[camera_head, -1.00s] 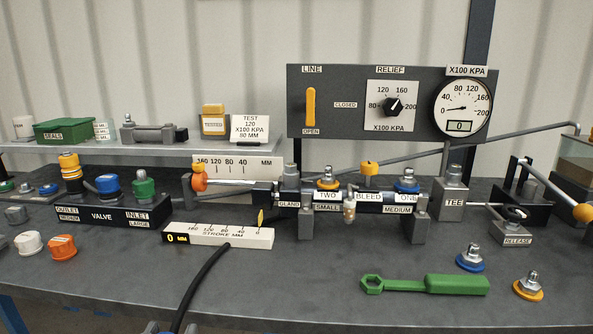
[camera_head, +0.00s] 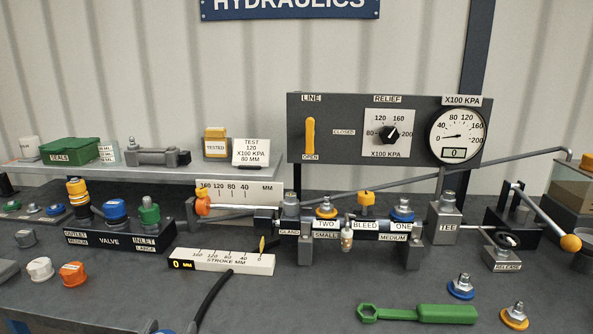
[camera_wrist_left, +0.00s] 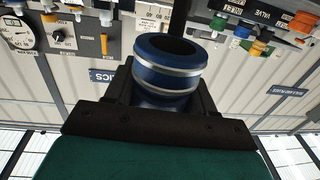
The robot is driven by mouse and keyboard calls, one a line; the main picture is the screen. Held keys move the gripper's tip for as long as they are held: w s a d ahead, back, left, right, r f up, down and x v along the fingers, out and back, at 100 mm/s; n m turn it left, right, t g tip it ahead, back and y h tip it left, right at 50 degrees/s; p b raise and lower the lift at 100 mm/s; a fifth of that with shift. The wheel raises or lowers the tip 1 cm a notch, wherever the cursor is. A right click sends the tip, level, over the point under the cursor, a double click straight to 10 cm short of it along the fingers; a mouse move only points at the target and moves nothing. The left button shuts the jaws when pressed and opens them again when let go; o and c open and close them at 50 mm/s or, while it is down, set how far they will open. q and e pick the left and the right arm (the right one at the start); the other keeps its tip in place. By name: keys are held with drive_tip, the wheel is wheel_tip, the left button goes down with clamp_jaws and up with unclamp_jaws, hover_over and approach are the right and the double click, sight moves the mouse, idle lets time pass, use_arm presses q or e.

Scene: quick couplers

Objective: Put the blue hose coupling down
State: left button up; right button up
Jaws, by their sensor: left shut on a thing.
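The blue hose coupling (camera_wrist_left: 168,70) fills the middle of the left wrist view. It is a round blue collar with silver bands and a dark open mouth. My left gripper (camera_wrist_left: 165,92) is shut on it, with a dark jaw on each side. The wrist view looks towards the wall, and the coupling appears clear of the bench. In the head view only a small blue patch and grey part show at the bottom edge, near the black hose (camera_head: 212,298); I cannot tell how they join. My right gripper is not in view.
The valve block (camera_head: 120,242) with a blue cap (camera_head: 115,210) stands at left. White (camera_head: 40,268) and orange (camera_head: 72,273) caps lie before it. A stroke scale (camera_head: 222,261), green wrench (camera_head: 418,313) and blue-ringed (camera_head: 461,288) and yellow-ringed (camera_head: 515,316) fittings lie on the bench (camera_head: 320,285).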

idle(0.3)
use_arm(q)
drive_tip(key=shift+d+r+m+h, duration=0.3)
drive_tip(key=shift+d+r, duration=0.05)
drive_tip(key=s+d+r+m+g+h, duration=0.2)
drive_tip(key=d+r+m+g+h, duration=0.2)
drive_tip(key=d+r+m+h, duration=0.3)
drive_tip(key=shift+d+r+h, duration=0.8)
drive_tip(key=shift+d+h, duration=1.2)
drive_tip(key=shift+d, duration=0.75)
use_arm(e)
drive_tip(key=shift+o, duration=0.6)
